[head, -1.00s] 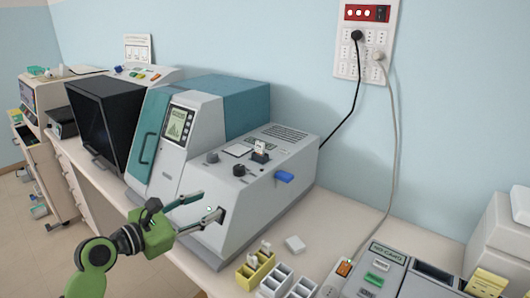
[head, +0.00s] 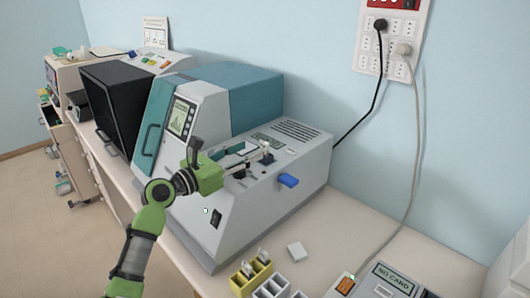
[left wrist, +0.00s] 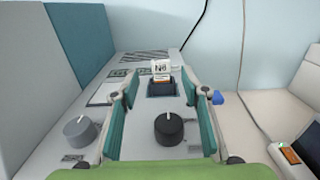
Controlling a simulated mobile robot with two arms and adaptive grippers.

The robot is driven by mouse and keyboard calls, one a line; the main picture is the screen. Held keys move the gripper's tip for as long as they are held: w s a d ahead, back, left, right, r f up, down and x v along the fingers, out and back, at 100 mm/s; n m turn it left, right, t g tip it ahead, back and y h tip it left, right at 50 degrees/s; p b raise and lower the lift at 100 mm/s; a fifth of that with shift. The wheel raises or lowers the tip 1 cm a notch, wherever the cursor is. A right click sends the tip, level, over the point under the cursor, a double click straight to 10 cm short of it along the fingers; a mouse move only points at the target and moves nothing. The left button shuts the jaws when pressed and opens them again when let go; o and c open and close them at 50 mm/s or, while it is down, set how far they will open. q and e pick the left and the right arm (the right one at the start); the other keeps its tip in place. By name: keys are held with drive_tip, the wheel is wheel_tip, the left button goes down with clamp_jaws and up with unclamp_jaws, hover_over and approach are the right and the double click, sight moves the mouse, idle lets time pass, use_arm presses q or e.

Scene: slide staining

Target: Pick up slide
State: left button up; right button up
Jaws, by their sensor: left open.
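The slide (left wrist: 161,69), with a white label marked in dark print, stands upright in a dark slot (left wrist: 161,89) on top of the grey and teal machine (head: 300,150). In the head view the slide (head: 265,146) shows small, just past the fingertips. My left gripper (head: 252,157) is above the machine's top, open and empty. In the left wrist view its two teal-padded fingers (left wrist: 160,97) are spread on either side of the slot, with the slide between and beyond them. My right gripper is not in view.
Black knob (left wrist: 169,127) and grey knob (left wrist: 80,131) rise from the machine's top near the fingers. A blue lever (head: 288,180) sticks out at its side.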

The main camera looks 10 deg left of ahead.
sight(263, 143)
use_arm(q)
drive_tip(key=shift+w+d, duration=0.2)
drive_tip(key=shift+w, duration=0.1)
drive_tip(key=shift+w+d+r+p, duration=0.3)
drive_tip(key=shift+w+d+p, duration=0.15)
drive_tip(key=shift+w+p, duration=0.1)
drive_tip(key=x, duration=0.3)
drive_tip(key=shift+w+f+p, duration=0.1)
drive_tip(key=shift+p, duration=0.3)
drive_tip(key=shift+w+d, duration=0.2)
drive_tip(key=shift+f, duration=0.1)
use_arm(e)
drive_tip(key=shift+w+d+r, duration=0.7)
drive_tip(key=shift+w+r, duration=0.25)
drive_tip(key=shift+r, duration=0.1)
use_arm(q)
clamp_jaws()
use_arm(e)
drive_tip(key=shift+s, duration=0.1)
